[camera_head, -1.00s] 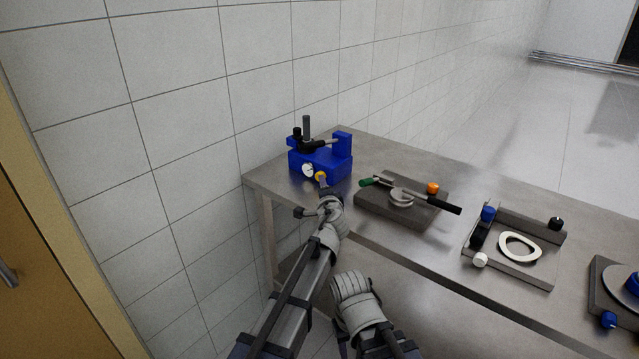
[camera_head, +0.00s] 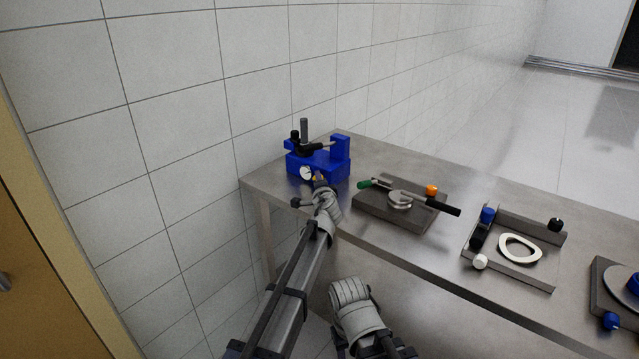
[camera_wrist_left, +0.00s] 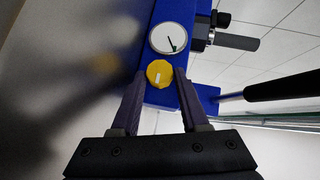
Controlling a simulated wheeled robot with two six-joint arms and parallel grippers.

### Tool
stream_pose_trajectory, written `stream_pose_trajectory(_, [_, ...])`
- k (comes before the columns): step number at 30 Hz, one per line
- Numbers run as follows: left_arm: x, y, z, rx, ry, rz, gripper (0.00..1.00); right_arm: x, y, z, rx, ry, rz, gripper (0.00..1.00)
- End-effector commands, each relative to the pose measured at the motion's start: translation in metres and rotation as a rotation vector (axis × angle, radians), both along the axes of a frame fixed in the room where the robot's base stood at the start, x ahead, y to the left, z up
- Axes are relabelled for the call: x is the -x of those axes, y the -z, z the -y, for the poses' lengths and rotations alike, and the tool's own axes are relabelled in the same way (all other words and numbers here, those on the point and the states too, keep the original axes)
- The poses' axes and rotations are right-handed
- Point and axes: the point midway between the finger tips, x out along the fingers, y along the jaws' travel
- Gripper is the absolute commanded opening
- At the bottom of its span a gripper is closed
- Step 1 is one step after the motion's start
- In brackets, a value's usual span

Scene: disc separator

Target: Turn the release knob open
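The blue separator device (camera_head: 318,163) stands at the far left end of the steel table. Its yellow knob (camera_wrist_left: 160,73) has a white mark and sits just below a round white gauge (camera_wrist_left: 169,38) in the left wrist view. In the head view the knob is mostly hidden behind my left gripper (camera_head: 320,183). The left gripper is open, with one fingertip on either side of the knob and visible gaps between them; I cannot tell whether the tips reach its full depth. My right gripper is not in view; only part of my right arm shows.
To the right on the steel table (camera_head: 420,255) are a dark block (camera_head: 385,211) with a green-and-black-handled tool, a grey fixture with a white ring (camera_head: 519,248), and another device with blue knobs (camera_head: 611,321). A tiled wall stands behind the table's left end.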

Motion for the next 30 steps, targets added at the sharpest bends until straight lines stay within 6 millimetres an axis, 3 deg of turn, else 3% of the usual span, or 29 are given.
stream_pose_trajectory(1, [0.000,0.000,0.000,0.000,0.000,0.000,0.38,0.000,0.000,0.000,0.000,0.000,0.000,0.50])
stream_pose_trajectory(11, [0.000,0.000,0.000,0.000,0.000,0.000,0.01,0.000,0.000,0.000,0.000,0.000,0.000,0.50])
stream_pose_trajectory(19, [0.000,-0.002,0.000,0.012,-0.001,-0.008,0.00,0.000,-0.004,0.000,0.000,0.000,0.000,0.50])
stream_pose_trajectory(30, [-0.001,-0.010,-0.002,0.195,-0.004,-0.143,0.00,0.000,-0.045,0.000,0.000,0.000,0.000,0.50])
